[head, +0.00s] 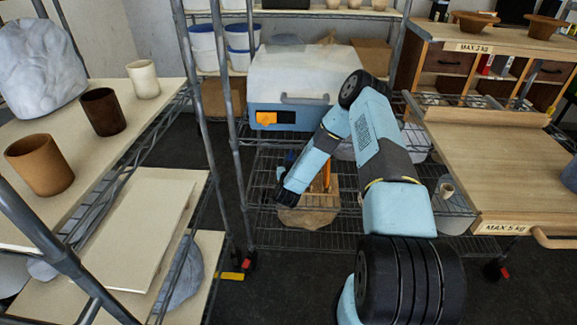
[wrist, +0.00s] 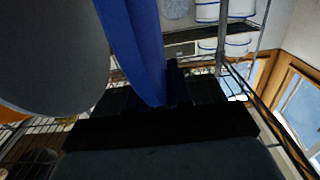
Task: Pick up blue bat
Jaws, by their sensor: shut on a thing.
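The blue bat (wrist: 140,50) shows in the wrist view as a long blue piece running from the top edge down to my gripper (wrist: 152,98). My gripper's dark jaws are shut on its lower end. In the head view my gripper (head: 285,194) is low over the wire shelf, left of the orange upright thing, and is small and dark. The bat cannot be clearly made out there.
A large grey rounded thing (wrist: 45,50) is close on the left in the wrist view. A blue-and-white box (head: 300,75) stands above. Left shelves hold cups (head: 40,165). A wooden bench (head: 500,170) is right.

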